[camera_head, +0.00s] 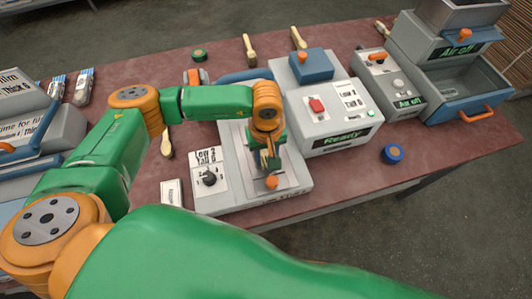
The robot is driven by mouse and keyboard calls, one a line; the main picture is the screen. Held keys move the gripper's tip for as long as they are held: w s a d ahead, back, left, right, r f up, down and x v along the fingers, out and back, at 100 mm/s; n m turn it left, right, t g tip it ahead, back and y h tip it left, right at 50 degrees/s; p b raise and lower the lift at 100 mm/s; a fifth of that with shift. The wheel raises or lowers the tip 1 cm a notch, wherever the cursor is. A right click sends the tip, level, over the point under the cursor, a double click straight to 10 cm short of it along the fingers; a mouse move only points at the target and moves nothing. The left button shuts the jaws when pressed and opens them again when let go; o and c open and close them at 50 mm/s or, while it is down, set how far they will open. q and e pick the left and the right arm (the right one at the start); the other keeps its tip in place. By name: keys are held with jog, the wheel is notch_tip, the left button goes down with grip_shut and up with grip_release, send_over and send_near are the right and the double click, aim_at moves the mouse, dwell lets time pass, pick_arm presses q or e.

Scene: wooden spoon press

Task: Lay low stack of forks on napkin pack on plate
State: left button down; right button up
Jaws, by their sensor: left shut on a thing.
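No forks, napkin pack or plate can be made out. My left gripper (269,160) reaches in from the left over a grey press machine (225,205) with a pale top plate. It points down and is shut at an orange ball knob (271,183), which shows just below the fingertips; what links the knob to the machine is hidden. A label and black dial (209,178) are on the machine's left part. My right gripper is out of view.
A grey box with a green "Ready" display (342,140) stands right of the press. Further right are a small control box (387,85) and an "Air off" unit with a blue drawer (478,95). Wooden spoons (250,50) and a blue round piece (393,154) lie on the reddish table (430,150).

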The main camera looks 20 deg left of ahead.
pick_arm(q)
jog(key=shift+f, duration=0.2)
jog(key=c, duration=0.5)
grip_release()
jog(key=shift+r, duration=0.1)
jog(key=shift+r, duration=0.3)
notch_tip(320, 180, up, 12)
jog(key=b, duration=0.3)
jog(key=shift+f, duration=0.15)
